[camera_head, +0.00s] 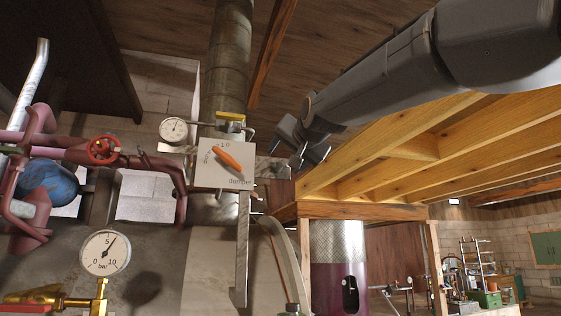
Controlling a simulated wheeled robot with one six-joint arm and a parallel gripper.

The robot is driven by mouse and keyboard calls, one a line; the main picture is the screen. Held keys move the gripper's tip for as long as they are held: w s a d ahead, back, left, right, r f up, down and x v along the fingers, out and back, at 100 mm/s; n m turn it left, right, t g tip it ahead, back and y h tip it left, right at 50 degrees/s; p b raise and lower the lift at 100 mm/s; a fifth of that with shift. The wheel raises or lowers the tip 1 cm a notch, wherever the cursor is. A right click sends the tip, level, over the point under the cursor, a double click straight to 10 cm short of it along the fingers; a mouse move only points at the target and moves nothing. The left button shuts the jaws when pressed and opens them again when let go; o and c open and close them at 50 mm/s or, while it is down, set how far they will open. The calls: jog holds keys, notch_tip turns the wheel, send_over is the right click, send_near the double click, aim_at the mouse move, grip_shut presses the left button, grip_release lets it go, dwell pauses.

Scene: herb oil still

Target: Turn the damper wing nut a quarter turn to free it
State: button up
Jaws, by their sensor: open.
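The white damper plate (212,178) carries an orange pointer (229,162) and the word "damper". It is fixed in front of the grey flue pipe (229,70), left of centre. A metal bracket (270,168) reaches right from the plate. My gripper (304,154) is open, just right of the bracket's end, coming down from the upper right. A small metal piece shows by the fingers; I cannot tell whether it is the wing nut or part of my gripper. I see no clear contact, and nothing is visibly held.
Left are a red valve wheel (103,149), pink pipes and a pressure gauge (106,252). Wooden beams (400,160) lie close below and right of my arm.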

aim_at(280, 164)
jog(key=shift+p+x, duration=1.1)
jog(key=shift+x, duration=1.5)
jog(key=shift+c, duration=0.4)
